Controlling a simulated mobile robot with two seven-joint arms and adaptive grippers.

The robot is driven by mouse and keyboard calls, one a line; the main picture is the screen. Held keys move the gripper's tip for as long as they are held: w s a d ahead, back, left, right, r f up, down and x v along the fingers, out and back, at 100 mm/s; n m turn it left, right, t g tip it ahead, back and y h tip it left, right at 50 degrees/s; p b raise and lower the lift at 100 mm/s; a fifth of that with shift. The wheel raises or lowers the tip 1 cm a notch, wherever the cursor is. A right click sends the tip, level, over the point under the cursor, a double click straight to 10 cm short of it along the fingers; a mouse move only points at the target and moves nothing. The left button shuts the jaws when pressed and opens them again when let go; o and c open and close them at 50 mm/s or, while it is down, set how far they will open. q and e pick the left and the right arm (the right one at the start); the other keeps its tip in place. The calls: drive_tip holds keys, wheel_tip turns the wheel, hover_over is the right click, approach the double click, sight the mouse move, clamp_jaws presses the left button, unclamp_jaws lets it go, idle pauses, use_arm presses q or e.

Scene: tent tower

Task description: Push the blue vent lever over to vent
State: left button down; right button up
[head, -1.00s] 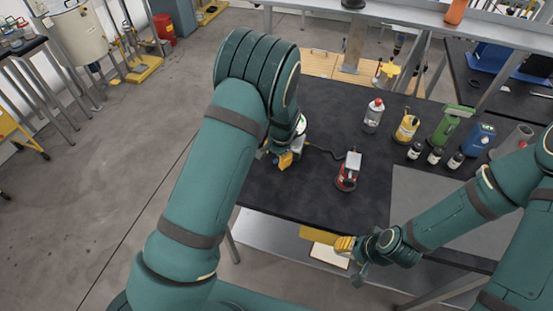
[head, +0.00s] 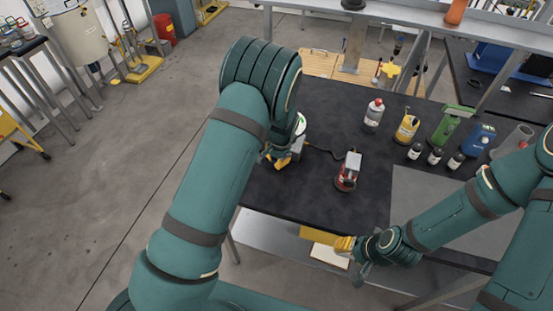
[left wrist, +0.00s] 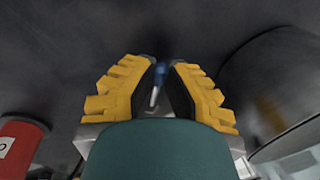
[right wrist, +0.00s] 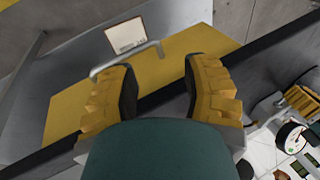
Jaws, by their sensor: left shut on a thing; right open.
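The blue vent lever (left wrist: 160,70) shows in the left wrist view as a blue knob on a pale metal stem, between my yellow fingers. My left gripper (left wrist: 162,84) is shut on it; the finger pads hide part of it. In the head view my left gripper (head: 284,162) is low at the table's left edge, beside a pale device (head: 300,127) mostly hidden by my arm. The lever cannot be made out there. My right gripper (head: 346,245) is open and empty at the table's front edge; its spread fingers show in the right wrist view (right wrist: 160,72).
A red and grey tool (head: 348,172) with a cable stands on the black table (head: 300,205), right of my left gripper. Several bottles and a yellow container (head: 406,128) stand further right. A dark cylinder (left wrist: 270,85) is close beside my left gripper.

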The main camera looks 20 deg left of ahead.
use_arm(q)
drive_tip(key=shift+s+d+f+n, duration=0.15)
drive_tip(key=shift+d+n, duration=0.1)
drive_tip(key=shift+n, duration=0.4)
drive_tip(key=shift+s+d+r+n, duration=0.15)
drive_tip(key=shift+d+n, duration=0.1)
drive_tip(key=shift+n, duration=0.4)
drive_tip(key=n, duration=0.1)
drive_tip(key=d+n+b, duration=0.1)
drive_tip(key=n, duration=0.1)
drive_tip(key=shift+s+d+f+n+g, duration=0.1)
drive_tip(key=shift+s+d+n+g, duration=0.1)
drive_tip(key=shift+n+g, duration=0.15)
drive_tip(key=d+n, duration=0.1)
drive_tip(key=n, duration=0.1)
drive_tip(key=d+n+g, duration=0.1)
drive_tip(key=n, duration=0.1)
drive_tip(key=shift+w+b, duration=0.1)
drive_tip(key=shift+b, duration=0.2)
drive_tip(key=shift+w+d+n, duration=0.15)
drive_tip(key=shift+d+n, duration=0.15)
drive_tip(key=shift+n, duration=0.65)
drive_tip(key=shift+w+d+n, duration=0.15)
drive_tip(key=shift+d+n, duration=0.1)
drive_tip(key=shift+n, duration=0.65)
drive_tip(key=c, duration=0.9)
unclamp_jaws()
drive_tip(key=shift+c, duration=0.2)
drive_tip(key=shift+w, duration=0.1)
